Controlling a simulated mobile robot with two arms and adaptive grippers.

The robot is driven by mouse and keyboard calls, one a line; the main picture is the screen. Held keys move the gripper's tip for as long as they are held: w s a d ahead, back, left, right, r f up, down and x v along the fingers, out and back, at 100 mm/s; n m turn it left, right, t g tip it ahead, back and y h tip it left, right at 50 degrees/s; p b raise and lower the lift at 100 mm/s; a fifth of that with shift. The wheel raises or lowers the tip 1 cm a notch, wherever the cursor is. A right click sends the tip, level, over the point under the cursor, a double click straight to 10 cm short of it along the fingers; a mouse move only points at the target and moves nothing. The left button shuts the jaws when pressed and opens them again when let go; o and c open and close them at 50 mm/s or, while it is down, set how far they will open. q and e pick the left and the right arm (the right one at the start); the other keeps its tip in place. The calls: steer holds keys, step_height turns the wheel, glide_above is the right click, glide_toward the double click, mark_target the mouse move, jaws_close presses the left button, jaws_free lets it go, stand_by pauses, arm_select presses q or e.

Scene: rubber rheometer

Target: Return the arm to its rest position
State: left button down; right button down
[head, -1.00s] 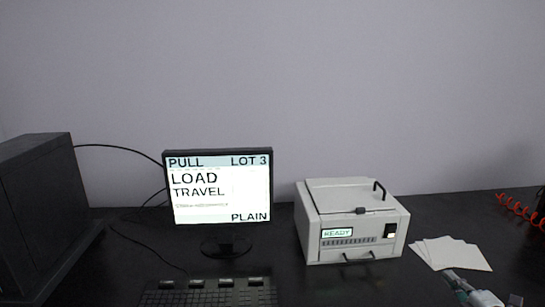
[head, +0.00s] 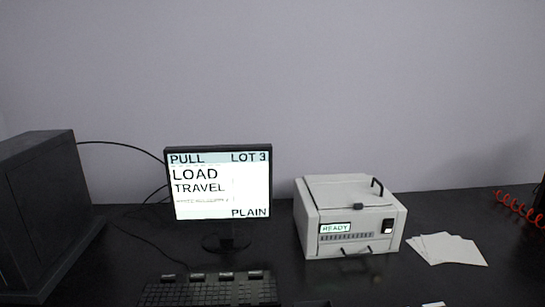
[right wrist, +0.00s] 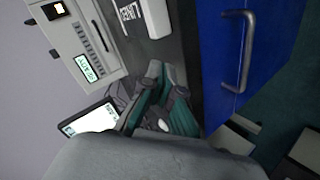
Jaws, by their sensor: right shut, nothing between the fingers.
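My right gripper (right wrist: 155,95) shows in the right wrist view with its fingers shut and nothing held between them. It is over the dark bench near its front edge, apart from the white instrument. In the head view my right gripper is out of the frame. My left gripper is in neither view. The white instrument (head: 350,222) stands on the bench with its lid down and its display reading READY; its front also shows in the right wrist view (right wrist: 75,35).
A monitor (head: 222,185) reads LOAD TRAVEL, PLAIN. A keyboard (head: 205,292) lies before it, a dark cabinet (head: 40,215) at left. White sheets (head: 447,249) lie right of the instrument, near a red coiled cord (head: 520,209). A blue front with a handle (right wrist: 236,50) shows below the bench.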

steer(key=s+a+f+m+g, duration=0.1)
steer(key=s+a+m+g, duration=0.4)
steer(key=s, duration=0.7)
steer(key=s+a+f+m+g, duration=0.25)
steer(key=s+a+m, duration=0.35)
steer(key=s, duration=0.6)
step_height(320, 180, down, 27)
steer(key=g+b, duration=0.2)
steer(key=b, duration=0.1)
steer(key=s+d+f+b, duration=0.1)
steer(key=s+f, duration=0.7)
steer(key=f, duration=0.2)
steer(key=s+d+f+h+b, duration=0.1)
steer(key=s+d+f, duration=0.1)
steer(key=s+f, duration=0.7)
steer(key=shift+s+d+f+n+g, duration=0.15)
steer(key=shift+d+f+n+g, duration=0.15)
steer(key=shift+f+g, duration=0.15)
